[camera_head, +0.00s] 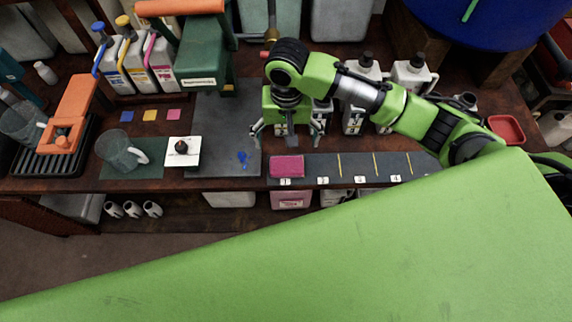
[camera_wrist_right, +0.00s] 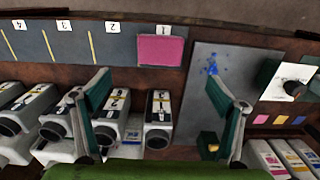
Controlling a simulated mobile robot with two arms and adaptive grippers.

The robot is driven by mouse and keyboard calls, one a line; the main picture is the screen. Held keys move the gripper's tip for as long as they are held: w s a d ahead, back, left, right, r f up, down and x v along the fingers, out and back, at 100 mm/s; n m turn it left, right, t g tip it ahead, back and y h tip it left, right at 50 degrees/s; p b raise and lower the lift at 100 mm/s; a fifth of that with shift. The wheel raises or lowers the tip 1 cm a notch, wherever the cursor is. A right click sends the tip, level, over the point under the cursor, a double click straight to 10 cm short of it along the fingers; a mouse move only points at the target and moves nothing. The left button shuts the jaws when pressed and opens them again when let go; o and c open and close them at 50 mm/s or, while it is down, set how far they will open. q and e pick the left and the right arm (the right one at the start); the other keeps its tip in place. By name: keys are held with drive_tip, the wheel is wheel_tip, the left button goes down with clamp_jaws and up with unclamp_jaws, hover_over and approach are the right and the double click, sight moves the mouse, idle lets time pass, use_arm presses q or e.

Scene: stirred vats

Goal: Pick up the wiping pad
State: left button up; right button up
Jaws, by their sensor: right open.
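My right gripper (camera_head: 287,138) is open and empty, pointing down above the bench; its two fingers also frame the right wrist view (camera_wrist_right: 157,90). A flat pink block (camera_head: 287,166) lies in slot 1 of the dark strip, just in front of the fingers; it shows in the wrist view too (camera_wrist_right: 161,50). My left gripper is not in view.
A blue spill (camera_head: 242,157) marks the grey mat (camera_head: 215,125). Several white bottles (camera_head: 354,118) stand behind my right gripper. A green press (camera_head: 205,60) stands behind the mat. A clear jug (camera_head: 120,150) is on the left. Slots 2 to 4 of the dark strip are bare.

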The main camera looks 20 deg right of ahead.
sight(287, 165)
wheel_tip(287, 165, down, 13)
drive_tip(key=shift+w+r+p, duration=0.1)
drive_tip(key=shift+r+p, duration=0.05)
drive_tip(key=shift+p, duration=0.45)
drive_tip(key=c, duration=1.1)
drive_tip(key=shift+r, duration=0.1)
drive_tip(key=shift+r, duration=0.45)
drive_tip(key=s+d+r+b, duration=0.1)
drive_tip(key=s+r, duration=1.1)
drive_tip(key=s, duration=0.2)
drive_tip(key=shift+d, duration=0.25)
